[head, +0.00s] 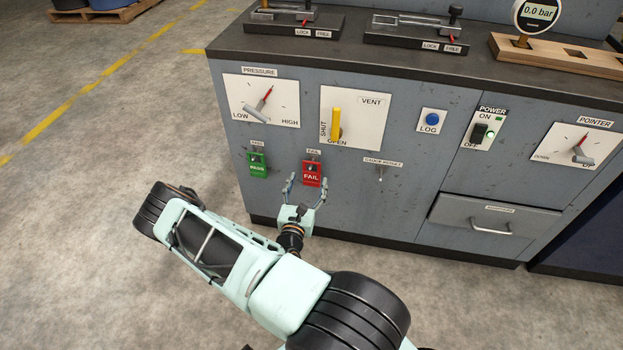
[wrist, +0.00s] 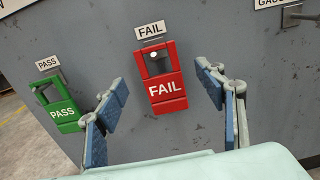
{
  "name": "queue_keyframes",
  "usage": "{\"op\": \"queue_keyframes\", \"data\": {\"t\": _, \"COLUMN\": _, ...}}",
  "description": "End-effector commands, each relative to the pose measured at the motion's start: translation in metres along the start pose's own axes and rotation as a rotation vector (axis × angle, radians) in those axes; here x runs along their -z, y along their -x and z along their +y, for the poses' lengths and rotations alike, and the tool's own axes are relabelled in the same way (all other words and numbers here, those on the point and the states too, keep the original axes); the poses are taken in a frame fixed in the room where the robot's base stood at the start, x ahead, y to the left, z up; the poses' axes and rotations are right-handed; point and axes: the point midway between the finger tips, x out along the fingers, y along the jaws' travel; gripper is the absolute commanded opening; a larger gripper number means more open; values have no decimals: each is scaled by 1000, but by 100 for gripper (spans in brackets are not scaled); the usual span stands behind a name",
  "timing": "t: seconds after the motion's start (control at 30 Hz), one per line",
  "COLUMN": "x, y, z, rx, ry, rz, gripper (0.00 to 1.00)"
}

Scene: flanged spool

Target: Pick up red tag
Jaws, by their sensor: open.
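The red tag (head: 311,174), marked FAIL, hangs on the grey cabinet front under a small FAIL label. In the wrist view the red tag (wrist: 163,88) hangs from a hook through the opening in its top part. My gripper (head: 307,185) is in front of it with the fingers spread to either side. In the wrist view my gripper (wrist: 166,95) is open and empty, with one blue-padded finger left of the tag and one right. The fingers do not appear to touch the tag.
A green PASS tag (head: 257,165) hangs to the left, close to the left finger in the wrist view (wrist: 59,108). An empty gauge hook (head: 380,173) is to the right. A yellow vent handle (head: 337,126) sits above. A drawer (head: 491,217) is at lower right.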

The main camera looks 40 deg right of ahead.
Motion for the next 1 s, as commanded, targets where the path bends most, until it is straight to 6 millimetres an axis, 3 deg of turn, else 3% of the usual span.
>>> {"op": "queue_keyframes", "data": {"t": 0.27, "x": 5, "y": -19, "z": 0, "rx": 1, "ry": -1, "rz": 0, "gripper": 64}}
{"op": "queue_keyframes", "data": {"t": 0.47, "x": 19, "y": -45, "z": 1, "rx": 2, "ry": -2, "rz": -1, "gripper": 64}}
{"op": "queue_keyframes", "data": {"t": 0.6, "x": 16, "y": -62, "z": 1, "rx": 2, "ry": -2, "rz": 0, "gripper": 64}}
{"op": "queue_keyframes", "data": {"t": 0.8, "x": 14, "y": -63, "z": 1, "rx": 1, "ry": 0, "rz": 0, "gripper": 64}}
{"op": "queue_keyframes", "data": {"t": 1.0, "x": 14, "y": -63, "z": 1, "rx": 1, "ry": 0, "rz": 0, "gripper": 44}}
